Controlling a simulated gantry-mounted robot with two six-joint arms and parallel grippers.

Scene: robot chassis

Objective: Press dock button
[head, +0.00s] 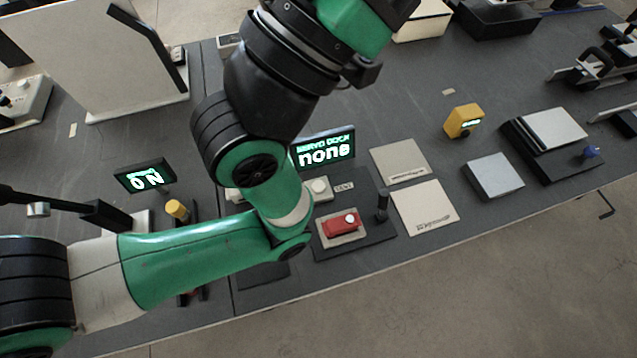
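A dark display (324,150) reads "none" in green, under a smaller line that seems to say "dock". Below it is a pale box with a round whitish button (320,187), partly hidden on the left by my green and black arm. A red block (340,225) with a white round top sits on a light plate in front of it. Which of these is the dock button, I cannot tell. My arm bends across the left and middle of the head view and leaves at the top. I see no gripper fingers of either arm.
A black upright post (382,205) stands right of the red block. Two flat light plates (425,208) lie further right. A yellow device (463,121), a grey block (493,176) and an "ON" display (145,175) stand around. The table's front edge is close below.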

